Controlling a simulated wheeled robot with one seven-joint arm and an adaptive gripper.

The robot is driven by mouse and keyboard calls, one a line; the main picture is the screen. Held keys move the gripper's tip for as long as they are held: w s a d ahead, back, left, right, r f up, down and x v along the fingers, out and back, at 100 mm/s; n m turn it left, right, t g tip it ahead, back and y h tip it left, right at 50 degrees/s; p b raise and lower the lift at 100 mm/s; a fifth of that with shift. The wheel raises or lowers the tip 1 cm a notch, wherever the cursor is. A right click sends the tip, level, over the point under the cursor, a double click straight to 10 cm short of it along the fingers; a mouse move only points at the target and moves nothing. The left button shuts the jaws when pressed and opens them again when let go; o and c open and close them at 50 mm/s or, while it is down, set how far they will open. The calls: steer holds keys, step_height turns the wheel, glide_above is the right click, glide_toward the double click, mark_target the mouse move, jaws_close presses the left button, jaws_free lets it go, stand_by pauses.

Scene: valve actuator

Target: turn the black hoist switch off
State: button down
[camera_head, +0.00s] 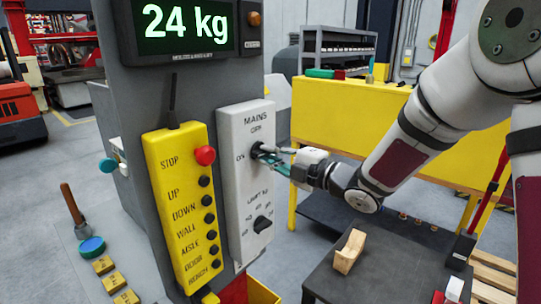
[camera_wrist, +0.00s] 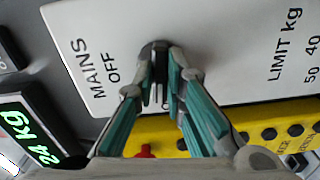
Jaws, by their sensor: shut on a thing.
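The black switch (camera_head: 257,149) is a knob on the white panel (camera_head: 234,190), below the words MAINS and OFF. An ON label stands to its left. My gripper (camera_head: 268,154) reaches in from the right and is shut on this switch. In the wrist view the dark switch (camera_wrist: 155,54) sits between the two teal-padded fingertips of my gripper (camera_wrist: 158,72), with the OFF label to its left. The fingers cover part of the switch, so I cannot tell exactly which label it points at.
A second black knob (camera_head: 262,224), marked LIMIT kg, sits lower on the white panel. A yellow button box (camera_head: 183,215) with a red STOP button (camera_head: 205,155) is to the left. The display (camera_head: 185,22) reads 24 kg. A wooden block (camera_head: 349,251) lies on a dark table.

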steer(key=m, duration=0.4)
steer(key=shift+p, duration=0.3)
steer(key=m+p, duration=0.1)
steer(key=m, duration=0.3)
steer(key=m+p, duration=0.1)
steer(key=m, duration=0.3)
steer(key=shift+f+m+p, duration=0.1)
steer(key=shift+m+p, duration=0.25)
steer(key=shift+m, duration=1.35)
steer(key=c, duration=1.6)
jaws_free()
steer(key=shift+c, duration=0.2)
